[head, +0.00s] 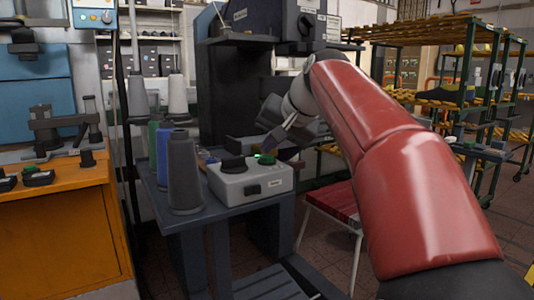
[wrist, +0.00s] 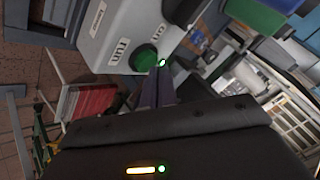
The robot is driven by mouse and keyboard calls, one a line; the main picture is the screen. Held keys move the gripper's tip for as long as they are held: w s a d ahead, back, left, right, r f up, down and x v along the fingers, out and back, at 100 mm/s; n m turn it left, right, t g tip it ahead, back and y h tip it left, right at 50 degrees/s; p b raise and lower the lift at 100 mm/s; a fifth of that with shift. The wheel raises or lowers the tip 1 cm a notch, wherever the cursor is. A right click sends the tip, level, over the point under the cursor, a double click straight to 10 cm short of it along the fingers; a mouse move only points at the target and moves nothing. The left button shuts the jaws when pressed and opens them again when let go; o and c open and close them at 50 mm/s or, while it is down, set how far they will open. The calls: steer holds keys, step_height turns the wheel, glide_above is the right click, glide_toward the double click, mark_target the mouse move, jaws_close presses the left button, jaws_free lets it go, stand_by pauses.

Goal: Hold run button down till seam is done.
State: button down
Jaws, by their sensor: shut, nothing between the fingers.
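The grey control box (head: 250,180) stands on the blue-grey machine table. Its round green run button (wrist: 146,57) has the label "run" beside it in the wrist view. The button also shows on top of the box in the head view (head: 265,159). A small green light (wrist: 162,62) glows beside the button. My gripper (wrist: 160,76) is shut and empty. Its fingertips are at the button's edge in the wrist view and just above it in the head view (head: 272,148). I cannot tell whether they touch or press it. The seam is not visible.
Grey, blue (head: 163,156) and green thread cones stand left of the box, the nearest grey cone (head: 184,172) close to it. The dark machine column (head: 225,95) rises behind. A red-topped stool (head: 335,200) is at right. An orange bench (head: 60,220) is at left.

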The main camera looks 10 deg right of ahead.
mark_target(270, 158)
steer(key=shift+r, duration=0.5)
steer(key=shift+p, duration=0.3)
step_height(270, 158, up, 3)
steer(key=p, duration=0.3)
steer(key=shift+r+p, duration=0.45)
steer(key=shift+r, duration=0.6)
steer(key=shift+f, duration=0.1)
steer(key=s+f+n+g+h, duration=0.2)
steer(key=s+f+n+h, duration=0.1)
steer(key=s+f, duration=2.4)
step_height(270, 158, down, 2)
steer(key=shift+s+a+f+n+g+h, duration=0.2)
steer(key=shift+s+n+g+h, duration=0.2)
steer(key=shift+n, duration=0.2)
